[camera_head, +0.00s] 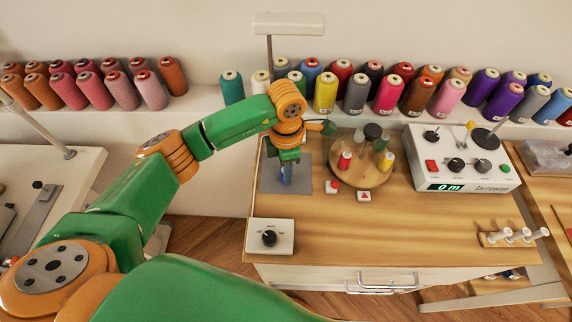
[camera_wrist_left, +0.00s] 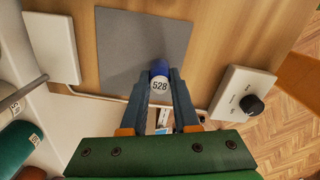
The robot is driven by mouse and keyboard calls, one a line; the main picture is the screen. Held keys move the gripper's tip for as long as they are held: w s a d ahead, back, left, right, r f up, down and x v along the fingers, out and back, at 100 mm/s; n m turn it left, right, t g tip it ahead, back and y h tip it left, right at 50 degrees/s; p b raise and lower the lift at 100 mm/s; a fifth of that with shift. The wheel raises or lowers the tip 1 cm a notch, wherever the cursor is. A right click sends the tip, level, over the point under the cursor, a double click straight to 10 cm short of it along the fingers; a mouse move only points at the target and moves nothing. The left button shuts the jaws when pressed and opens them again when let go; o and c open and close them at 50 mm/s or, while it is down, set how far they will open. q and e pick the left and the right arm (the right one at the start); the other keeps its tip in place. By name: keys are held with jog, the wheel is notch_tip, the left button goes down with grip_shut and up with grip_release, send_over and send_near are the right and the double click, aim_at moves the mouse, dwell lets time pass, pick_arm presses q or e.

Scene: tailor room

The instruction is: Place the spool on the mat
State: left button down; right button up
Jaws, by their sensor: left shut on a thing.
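The spool (camera_wrist_left: 160,72) is blue with a white top marked 528. My left gripper (camera_wrist_left: 159,92) is shut on it, with a finger on each side. In the head view the left gripper (camera_head: 287,160) points down over the grey mat (camera_head: 271,182), and a bit of the blue spool (camera_head: 286,175) shows below it. In the left wrist view the square mat (camera_wrist_left: 140,40) lies beyond the spool, which overlaps its lower edge. I cannot tell whether the spool touches the mat. My right gripper is not in view.
A round wooden spool stand (camera_head: 362,168) stands right of the mat. A white dial box (camera_head: 270,236) sits at the front left of the table. A control box (camera_head: 460,158) is at the right. A shelf of thread cones runs behind. The table's front middle is clear.

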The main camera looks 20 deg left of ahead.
pick_arm(q)
jog(key=shift+f+b, duration=0.3)
jog(key=shift+f, duration=0.05)
jog(key=c, duration=0.7)
grip_release()
jog(key=shift+o, duration=0.2)
jog(key=shift+r, duration=0.1)
jog(key=shift+r+p, duration=0.3)
notch_tip(320, 180, up, 12)
jog(key=b, duration=0.1)
jog(key=shift+b, duration=0.3)
jog(key=shift+f, duration=0.2)
